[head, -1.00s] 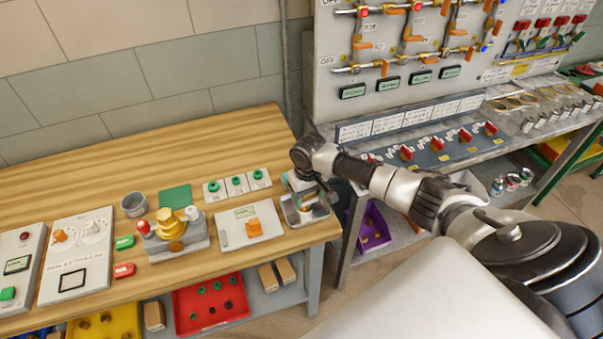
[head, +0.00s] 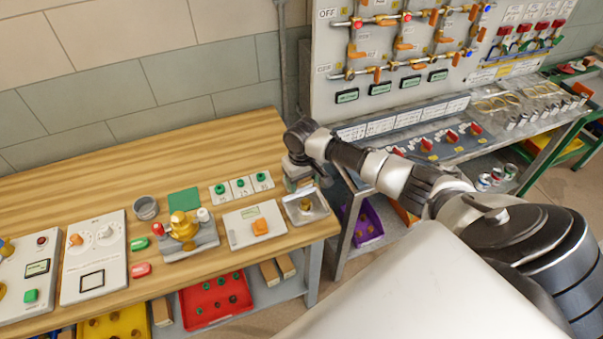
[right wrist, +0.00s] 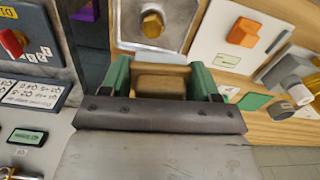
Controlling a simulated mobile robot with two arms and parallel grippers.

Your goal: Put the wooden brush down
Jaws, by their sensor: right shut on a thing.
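My right gripper (head: 299,178) is over the right end of the wooden bench, just behind a small metal tray (head: 318,213). In the right wrist view its two green fingers (right wrist: 160,80) are shut on a brown wooden block, the wooden brush (right wrist: 160,84). The brush's bristles are hidden, and I cannot tell whether it touches the bench. The metal tray also shows in the right wrist view (right wrist: 128,25), just beyond the brush, with a round brass part (right wrist: 152,24) in it. My left gripper is not in view.
Left of the tray are a white panel with an orange knob (head: 260,227), three green-button plates (head: 241,187) and a brass fixture (head: 184,226). A grey bench with red knobs (head: 428,144) stands right, past a gap. The bench's back left is clear.

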